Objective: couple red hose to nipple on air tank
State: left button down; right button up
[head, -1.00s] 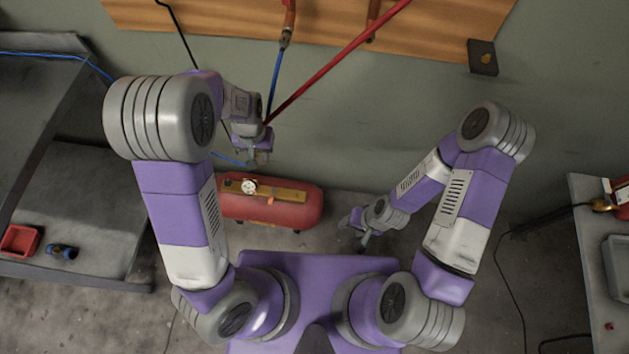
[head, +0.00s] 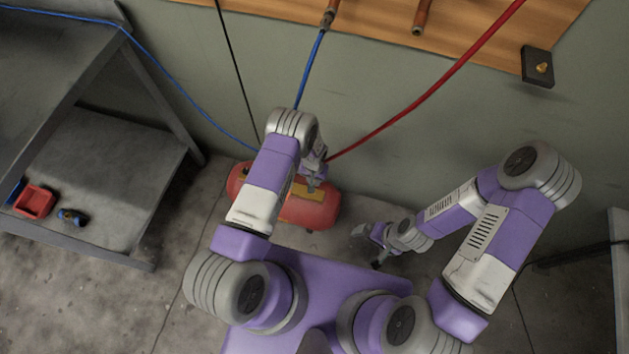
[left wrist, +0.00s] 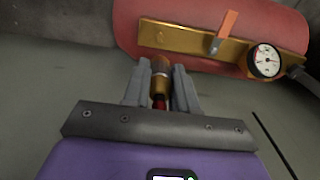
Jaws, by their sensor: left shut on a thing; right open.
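The red air tank (head: 315,214) lies on the floor below the wall; it also shows in the left wrist view (left wrist: 125,22). Its brass manifold (left wrist: 175,38) carries an orange-handled valve (left wrist: 225,28) and a round gauge (left wrist: 265,61). My left gripper (head: 313,182) is over the tank, shut on the red hose (head: 425,95). In the left wrist view the fingers (left wrist: 160,86) grip the hose end, and its brass coupling (left wrist: 159,76) points towards the manifold. My right gripper (head: 367,247) is open and empty, right of the tank.
A blue hose (head: 308,70) hangs from a wall pipe, and another blue line (head: 180,85) runs from the left. A grey shelf unit (head: 110,200) at left holds a red bin (head: 35,201). A wooden board (head: 470,30) is on the wall.

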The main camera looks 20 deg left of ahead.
pick_arm(q)
jog(key=shift+f+b, duration=2.1)
jog(key=shift+f, duration=1.45)
jog(key=shift+f, duration=0.95)
jog(key=c, duration=0.8)
grip_release()
notch_tip(320, 180, up, 8)
jog(key=p, duration=0.3)
jog(key=shift+f, duration=0.2)
jog(key=shift+s, duration=0.1)
